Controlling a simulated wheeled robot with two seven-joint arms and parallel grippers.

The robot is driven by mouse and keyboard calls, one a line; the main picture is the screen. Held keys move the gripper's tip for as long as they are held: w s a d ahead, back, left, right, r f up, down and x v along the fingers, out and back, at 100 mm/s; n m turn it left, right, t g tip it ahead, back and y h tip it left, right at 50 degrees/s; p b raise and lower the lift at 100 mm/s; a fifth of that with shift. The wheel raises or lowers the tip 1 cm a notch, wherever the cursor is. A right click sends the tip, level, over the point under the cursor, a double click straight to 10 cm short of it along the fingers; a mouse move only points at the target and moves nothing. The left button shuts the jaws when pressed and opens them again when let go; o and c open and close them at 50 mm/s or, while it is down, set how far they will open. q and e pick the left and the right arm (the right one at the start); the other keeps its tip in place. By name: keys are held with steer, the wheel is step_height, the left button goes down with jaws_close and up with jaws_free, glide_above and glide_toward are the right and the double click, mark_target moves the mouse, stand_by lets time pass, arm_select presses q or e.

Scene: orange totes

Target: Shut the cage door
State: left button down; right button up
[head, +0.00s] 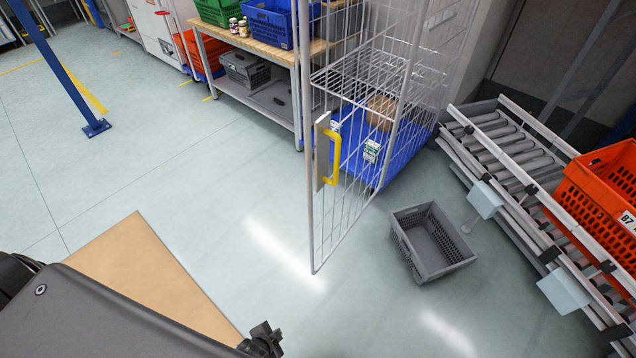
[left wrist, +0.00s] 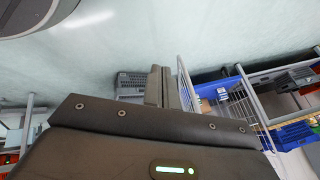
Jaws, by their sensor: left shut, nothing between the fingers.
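The cage door (head: 335,190) is a white wire panel that stands open, swung out toward me from the wire cage (head: 415,60). Its yellow handle (head: 334,152) sits on a grey plate at the door's free edge. My left gripper (head: 265,338) is low at the bottom edge of the head view, left of and nearer than the door's lower corner, apart from it. In the left wrist view its fingers (left wrist: 160,86) are together and empty, with the cage's wire mesh (left wrist: 238,108) beyond them to the right. My right gripper is in neither view.
A grey crate (head: 432,243) lies on the floor right of the door. A roller conveyor (head: 500,140) with an orange tote (head: 600,190) stands at right. A tan board (head: 150,270) is at lower left. Open floor lies left of the door.

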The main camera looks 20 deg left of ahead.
mark_target(314, 181)
arm_select(q)
steer(key=w+d+r+m+t+b, duration=0.1)
steer(key=w+d+r+m+t, duration=0.25)
steer(key=w+r, duration=0.65)
steer(key=w+d+r+m+t, duration=0.2)
steer(key=w+r+m+t, duration=0.15)
steer(key=w+r, duration=0.7)
step_height(314, 181, up, 22)
steer(key=m+t, duration=0.3)
steer(key=t, duration=0.2)
steer(key=w+a+p, duration=0.1)
steer(key=w, duration=0.2)
steer(key=w+a, duration=0.1)
steer(key=w, duration=0.3)
steer(key=w+a+p, duration=0.1)
steer(key=w, duration=0.2)
steer(key=shift+w+a+f+p, duration=0.1)
steer(key=shift+w+f+p, duration=0.15)
steer(key=shift+w+p, duration=0.05)
steer(key=shift+w+a, duration=0.1)
